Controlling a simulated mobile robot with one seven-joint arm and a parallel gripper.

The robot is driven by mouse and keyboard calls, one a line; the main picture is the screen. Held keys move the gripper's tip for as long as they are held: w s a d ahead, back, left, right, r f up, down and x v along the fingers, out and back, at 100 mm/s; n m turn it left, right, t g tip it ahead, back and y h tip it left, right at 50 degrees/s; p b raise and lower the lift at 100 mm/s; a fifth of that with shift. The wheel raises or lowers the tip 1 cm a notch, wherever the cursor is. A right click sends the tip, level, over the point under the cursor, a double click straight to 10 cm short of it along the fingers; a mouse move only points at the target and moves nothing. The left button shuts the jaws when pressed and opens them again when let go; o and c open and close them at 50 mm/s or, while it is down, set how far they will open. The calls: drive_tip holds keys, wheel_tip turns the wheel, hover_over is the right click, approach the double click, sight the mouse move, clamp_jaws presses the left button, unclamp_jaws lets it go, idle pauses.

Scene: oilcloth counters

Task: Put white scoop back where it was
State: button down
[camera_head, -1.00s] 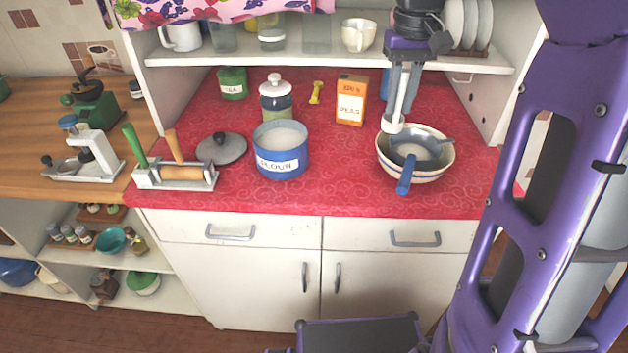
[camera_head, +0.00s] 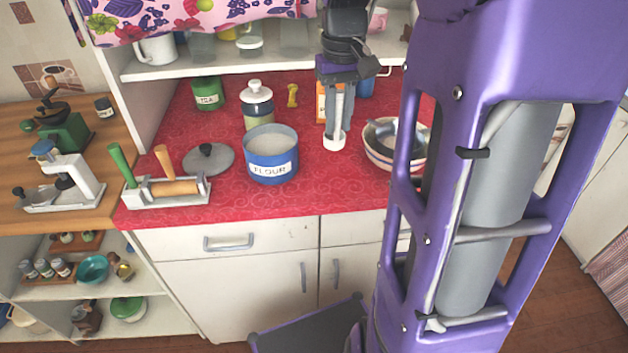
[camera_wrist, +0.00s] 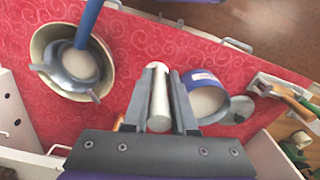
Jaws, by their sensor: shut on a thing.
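My gripper (camera_head: 339,100) is shut on the white scoop (camera_head: 334,143) and holds it pointing down above the red counter, between the flour canister and the bowl. In the wrist view the scoop (camera_wrist: 159,98) lies between the two dark fingers of my gripper (camera_wrist: 162,84). The blue flour canister (camera_head: 271,172) stands open to the left of the scoop, with white flour inside. It also shows in the wrist view (camera_wrist: 204,77). Its grey lid (camera_head: 209,159) lies on the counter to its left. Whether the scoop touches the counter is unclear.
A bowl (camera_head: 378,160) with a blue-handled sieve (camera_wrist: 88,22) in it stands to the right, partly behind my arm. An orange box (camera_head: 320,103) stands behind my gripper. A jar (camera_head: 257,107) and green tin (camera_head: 208,93) stand behind the canister. A shelf (camera_head: 220,62) overhangs the back.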

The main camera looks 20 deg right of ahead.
drive_tip(key=shift+f, duration=0.3)
wheel_tip(320, 180, down, 10)
drive_tip(key=shift+r+b, duration=0.25)
drive_tip(key=shift+b, duration=0.35)
drive_tip(key=shift+f, duration=0.2)
drive_tip(key=c, duration=0.7)
unclamp_jaws()
drive_tip(key=shift+r, duration=0.15)
wheel_tip(320, 180, up, 12)
drive_tip(key=shift+a+r+p, duration=0.1)
drive_tip(key=shift+p, duration=0.65)
